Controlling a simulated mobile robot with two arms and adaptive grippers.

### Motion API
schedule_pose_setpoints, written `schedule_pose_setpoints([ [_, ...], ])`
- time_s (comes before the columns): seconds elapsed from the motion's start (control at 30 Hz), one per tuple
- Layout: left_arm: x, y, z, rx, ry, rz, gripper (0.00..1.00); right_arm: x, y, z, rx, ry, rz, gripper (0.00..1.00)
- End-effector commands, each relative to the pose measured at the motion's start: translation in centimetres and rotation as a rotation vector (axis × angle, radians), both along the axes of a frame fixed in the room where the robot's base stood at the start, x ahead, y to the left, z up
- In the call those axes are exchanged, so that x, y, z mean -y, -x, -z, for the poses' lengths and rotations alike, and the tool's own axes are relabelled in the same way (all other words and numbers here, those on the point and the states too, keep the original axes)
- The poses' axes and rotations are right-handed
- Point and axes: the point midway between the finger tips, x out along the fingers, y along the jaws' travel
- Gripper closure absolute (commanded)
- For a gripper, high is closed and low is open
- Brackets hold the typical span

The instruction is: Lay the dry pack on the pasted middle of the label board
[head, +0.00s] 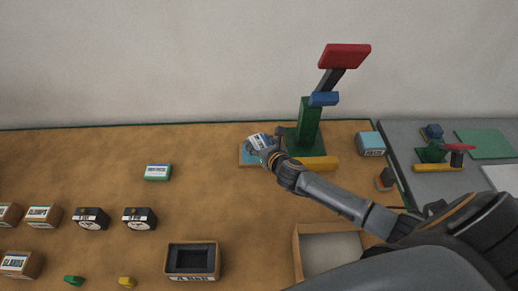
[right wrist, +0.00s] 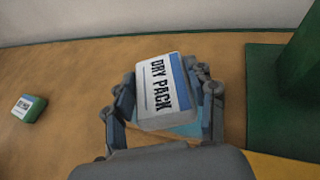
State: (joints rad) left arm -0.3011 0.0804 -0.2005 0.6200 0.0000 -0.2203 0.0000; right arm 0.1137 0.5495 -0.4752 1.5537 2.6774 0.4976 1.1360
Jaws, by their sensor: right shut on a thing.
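The dry pack (right wrist: 163,88) is a white block with a blue stripe and the words DRY PACK. It also shows in the head view (head: 258,141). My right gripper (right wrist: 165,98) is shut on it, one finger at each side. In the head view the right gripper (head: 268,154) is at the label board (head: 245,161), which has a blue middle and a tan edge. The pack and gripper cover much of the board. Some blue shows below the pack in the right wrist view. I cannot tell whether the pack touches it. My left gripper is not in view.
A green stand (head: 308,125) with a red top rises just right of the board, with a yellow bar (head: 318,163) at its foot. A green and white pack (head: 158,172) lies to the left. A dark open box (head: 192,260) and a pale tray (head: 330,252) are nearer.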

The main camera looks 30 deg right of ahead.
Motion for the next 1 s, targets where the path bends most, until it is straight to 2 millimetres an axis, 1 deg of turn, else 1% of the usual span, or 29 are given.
schedule_pose_setpoints([
  [0.17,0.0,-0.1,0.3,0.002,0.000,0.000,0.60,0.3,-0.9,1.1,0.000,0.001,0.000,0.76],
  [0.23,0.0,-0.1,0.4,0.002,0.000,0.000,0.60,0.2,-0.8,2.4,-0.004,-0.001,0.000,0.76],
  [0.33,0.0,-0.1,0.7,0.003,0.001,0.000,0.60,0.2,-0.8,3.6,-0.002,-0.001,0.000,0.76],
  [0.4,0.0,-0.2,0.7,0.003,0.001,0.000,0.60,0.2,-0.8,4.0,0.000,0.000,-0.001,0.76],
  [0.67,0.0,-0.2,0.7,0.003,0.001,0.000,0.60,0.3,-0.8,4.0,0.000,0.001,-0.001,0.76],
  [0.77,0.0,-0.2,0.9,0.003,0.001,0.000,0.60,0.3,-0.8,4.3,0.000,0.000,0.000,0.76],
  [0.8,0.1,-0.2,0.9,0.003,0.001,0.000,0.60,0.3,-0.7,4.4,0.000,0.001,0.000,0.42],
  [0.87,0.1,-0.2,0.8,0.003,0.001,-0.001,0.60,0.3,-0.7,4.3,0.000,0.001,0.000,0.30],
  [0.9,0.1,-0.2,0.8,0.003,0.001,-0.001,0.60,0.3,-0.7,4.3,0.000,0.001,0.000,0.22],
  [1.0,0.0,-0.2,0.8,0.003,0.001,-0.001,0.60,0.3,-0.7,4.3,0.000,0.001,0.000,0.22],
])
